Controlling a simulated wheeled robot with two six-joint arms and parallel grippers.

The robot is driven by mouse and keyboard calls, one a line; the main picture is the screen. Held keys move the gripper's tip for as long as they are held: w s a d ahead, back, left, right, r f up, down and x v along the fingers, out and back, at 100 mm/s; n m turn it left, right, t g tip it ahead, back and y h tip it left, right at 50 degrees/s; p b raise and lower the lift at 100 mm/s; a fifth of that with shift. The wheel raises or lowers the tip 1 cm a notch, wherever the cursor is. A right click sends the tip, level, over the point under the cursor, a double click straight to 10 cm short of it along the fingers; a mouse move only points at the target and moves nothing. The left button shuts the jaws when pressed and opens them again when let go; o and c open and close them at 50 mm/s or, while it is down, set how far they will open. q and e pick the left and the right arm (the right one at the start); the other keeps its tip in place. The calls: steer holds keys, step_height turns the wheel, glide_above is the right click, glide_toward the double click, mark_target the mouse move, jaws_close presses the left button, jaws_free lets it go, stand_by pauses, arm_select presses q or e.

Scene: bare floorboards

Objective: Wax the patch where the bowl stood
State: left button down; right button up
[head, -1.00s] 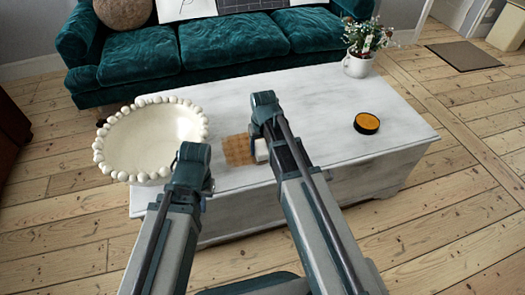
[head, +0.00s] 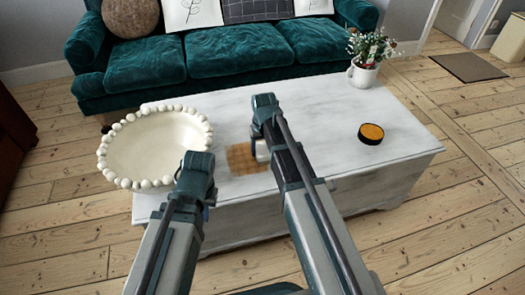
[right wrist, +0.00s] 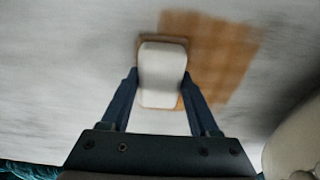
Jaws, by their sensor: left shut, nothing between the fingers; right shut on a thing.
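The patch (head: 243,158) is a brownish, grid-marked square on the white table top, right of the bowl. The bowl (head: 152,146) is cream with a beaded rim and stands at the table's left end. My right gripper (head: 262,143) is shut on a white block-shaped applicator (right wrist: 162,75), held at the patch's edge. In the right wrist view the patch (right wrist: 215,60) lies behind and to the right of the applicator; I cannot tell if they touch. My left gripper (head: 192,185) is shut and empty, near the table's front edge beside the bowl.
A round black tin with orange contents (head: 371,134) sits on the right of the white table (head: 320,120). A teal sofa (head: 235,48) is behind the table.

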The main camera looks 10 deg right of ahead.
mark_target(260, 143)
steer(key=shift+w, duration=1.4)
steer(key=shift+w, duration=0.15)
steer(key=shift+w+a, duration=0.1)
steer(key=shift+w, duration=1.45)
steer(key=shift+w, duration=1.65)
steer(key=shift+a, duration=1.25)
steer(key=shift+s+d, duration=0.15)
steer(key=shift+s, duration=3.35)
steer(key=shift+s+d, duration=0.1)
steer(key=shift+s, duration=3.25)
